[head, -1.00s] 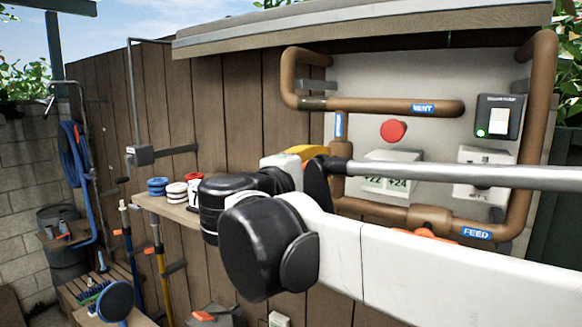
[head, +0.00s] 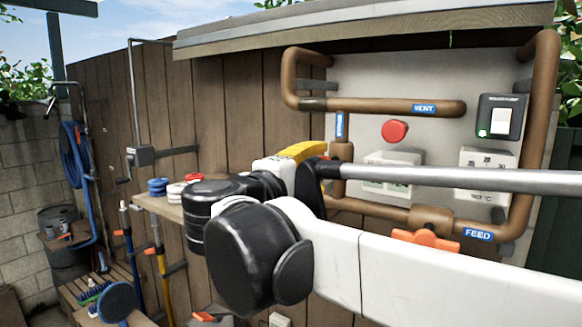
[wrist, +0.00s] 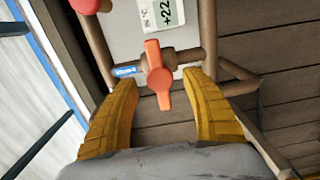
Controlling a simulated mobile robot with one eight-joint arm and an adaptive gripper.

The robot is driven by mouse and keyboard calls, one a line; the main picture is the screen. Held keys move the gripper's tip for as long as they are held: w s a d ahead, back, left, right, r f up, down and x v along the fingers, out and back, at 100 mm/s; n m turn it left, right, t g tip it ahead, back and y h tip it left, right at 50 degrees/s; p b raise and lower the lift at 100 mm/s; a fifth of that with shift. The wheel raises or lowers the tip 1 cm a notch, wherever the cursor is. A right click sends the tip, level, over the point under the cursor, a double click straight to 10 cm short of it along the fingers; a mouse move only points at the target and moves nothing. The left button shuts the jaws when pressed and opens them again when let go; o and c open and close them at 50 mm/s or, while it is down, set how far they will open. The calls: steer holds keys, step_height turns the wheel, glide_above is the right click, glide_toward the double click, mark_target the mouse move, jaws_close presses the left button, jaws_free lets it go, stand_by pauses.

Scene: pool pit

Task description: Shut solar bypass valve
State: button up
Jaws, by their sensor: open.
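An orange valve handle (wrist: 158,75) shows in the wrist view on a brown pipe with a blue label (wrist: 124,71), whose text I cannot read. The handle lies across the pipe. My gripper (wrist: 160,83) is open, with one yellow finger on each side of the handle's lower part; I see no clear contact. In the head view my gripper (head: 312,150) is partly hidden by my arm, beside the upright pipe with a blue label (head: 339,124). That pipe's handle is hidden there.
A second orange handle (head: 425,239) sits on the pipe marked FEED (head: 478,235). A red button (head: 394,131), a display box (head: 392,160) and a switch (head: 499,117) are on the panel. A shelf (head: 160,207) with small items stands at left.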

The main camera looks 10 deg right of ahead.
steer(key=v, duration=0.9)
steer(key=shift+s+a, duration=0.25)
steer(key=shift+s, duration=0.05)
steer(key=s+d+f+m+g+y+b, duration=0.1)
steer(key=d+f+g+y+b, duration=0.3)
steer(key=f, duration=0.7)
steer(key=s+d+f+t+h+b, duration=0.1)
steer(key=s+d+f+b, duration=0.15)
steer(key=f+b, duration=0.6)
steer(key=s+d+f+m+g+y+b, duration=0.1)
steer(key=d+f+g+y+b, duration=0.2)
steer(key=f, duration=1)
steer(key=s+f+m+y+b, duration=0.2)
steer(key=f+b, duration=0.4)
steer(key=f, duration=0.6)
steer(key=s+f+m+y+b, duration=0.2)
steer(key=f+b, duration=0.5)
steer(key=f, duration=0.5)
steer(key=s+f+m+y+b, duration=0.2)
steer(key=f+b, duration=0.4)
steer(key=f, duration=0.5)
steer(key=shift+s+a+f+m+y, duration=0.4)
steer(key=shift+s+a, duration=0.05)
steer(key=shift+s, duration=0.45)
steer(key=shift+c, duration=0.3)
